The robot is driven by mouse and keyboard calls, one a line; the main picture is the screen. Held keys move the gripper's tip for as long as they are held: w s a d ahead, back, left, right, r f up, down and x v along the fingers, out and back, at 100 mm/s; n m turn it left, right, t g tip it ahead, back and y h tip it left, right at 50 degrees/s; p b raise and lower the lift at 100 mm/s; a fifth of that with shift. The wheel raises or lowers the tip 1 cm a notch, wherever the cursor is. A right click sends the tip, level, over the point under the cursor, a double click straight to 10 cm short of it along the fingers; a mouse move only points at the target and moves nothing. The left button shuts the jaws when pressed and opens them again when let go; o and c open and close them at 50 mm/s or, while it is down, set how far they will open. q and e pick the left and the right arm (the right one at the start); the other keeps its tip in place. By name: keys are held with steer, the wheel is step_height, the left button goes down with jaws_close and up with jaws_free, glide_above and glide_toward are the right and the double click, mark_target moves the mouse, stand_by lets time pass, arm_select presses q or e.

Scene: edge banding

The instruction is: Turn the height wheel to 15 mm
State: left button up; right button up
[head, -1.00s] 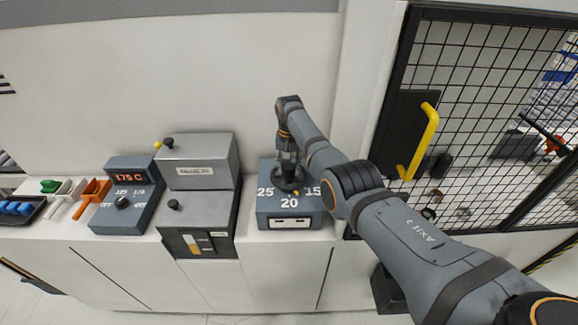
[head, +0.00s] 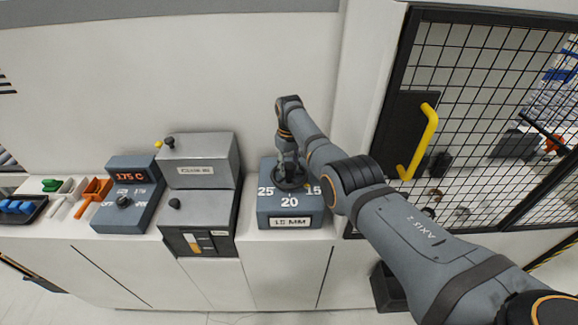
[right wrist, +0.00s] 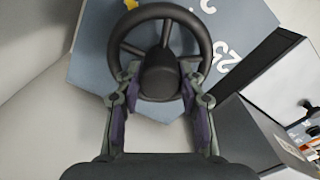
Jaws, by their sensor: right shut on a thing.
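The height wheel (head: 291,186) is a dark spoked handwheel on top of a blue-grey box (head: 275,222) marked 25, 20 and 15. My right gripper (head: 289,172) comes down onto the wheel from above. In the right wrist view, the wheel's rim (right wrist: 202,38) and spokes show, and my right gripper (right wrist: 160,75) is shut on the wheel at its hub, a finger on each side. My left gripper is out of view.
Left of the wheel box stand a grey machine unit (head: 197,160) with small knobs and a temperature box (head: 125,215) reading 175 C. Orange, white and green tools and a tray of blue pieces lie farther left. A mesh door with a yellow handle (head: 418,142) stands at right.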

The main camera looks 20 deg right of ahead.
mark_target(289, 165)
steer(key=shift+w+r, duration=0.1)
steer(key=shift+r, duration=0.05)
stand_by(0.3)
steer(key=o, duration=1)
steer(key=shift+o, duration=0.9)
step_height(289, 165, up, 12)
